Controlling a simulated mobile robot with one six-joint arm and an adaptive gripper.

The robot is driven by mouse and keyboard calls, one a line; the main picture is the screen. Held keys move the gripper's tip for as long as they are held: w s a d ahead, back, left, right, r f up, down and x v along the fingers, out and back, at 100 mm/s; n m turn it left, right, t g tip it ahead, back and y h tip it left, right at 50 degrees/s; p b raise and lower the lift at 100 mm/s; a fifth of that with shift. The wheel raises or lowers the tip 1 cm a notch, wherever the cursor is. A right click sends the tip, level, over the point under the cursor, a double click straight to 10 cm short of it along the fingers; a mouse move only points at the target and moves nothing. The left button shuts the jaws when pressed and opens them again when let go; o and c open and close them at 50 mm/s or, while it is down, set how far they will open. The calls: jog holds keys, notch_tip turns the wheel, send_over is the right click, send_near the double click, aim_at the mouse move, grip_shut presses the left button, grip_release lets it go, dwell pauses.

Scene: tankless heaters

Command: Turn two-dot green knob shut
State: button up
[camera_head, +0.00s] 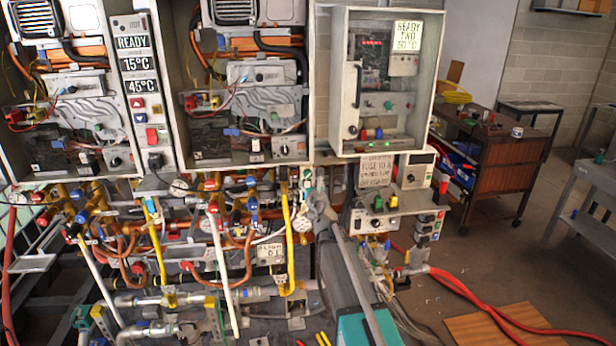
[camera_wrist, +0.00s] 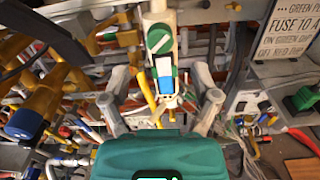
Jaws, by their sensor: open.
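A round green knob (camera_wrist: 159,39) with a white bar across it sits on a pale vertical pipe in the wrist view. A small green part in the head view (camera_head: 307,173) seems to be the same knob. No dots on it can be made out. My gripper (camera_wrist: 163,76) is open, its two grey fingers apart on either side of the pipe. The knob appears slightly above and between the fingertips, with no clear contact. A blue and white fitting (camera_wrist: 166,76) shows between the fingers. In the head view my gripper (camera_head: 315,201) is small and partly lost among the pipes.
Yellow pipes (camera_head: 287,240) and brass valves with blue caps (camera_wrist: 27,121) crowd the left. A sign (camera_wrist: 290,30) and a control box with a green switch (camera_wrist: 304,98) stand at the right. Red hoses (camera_head: 470,296) lie on the floor. Open floor is farther right.

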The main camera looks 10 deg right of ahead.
aim_at(308, 176)
jog(key=shift+w, duration=3.2)
grip_shut()
jog(key=shift+m, duration=3.8)
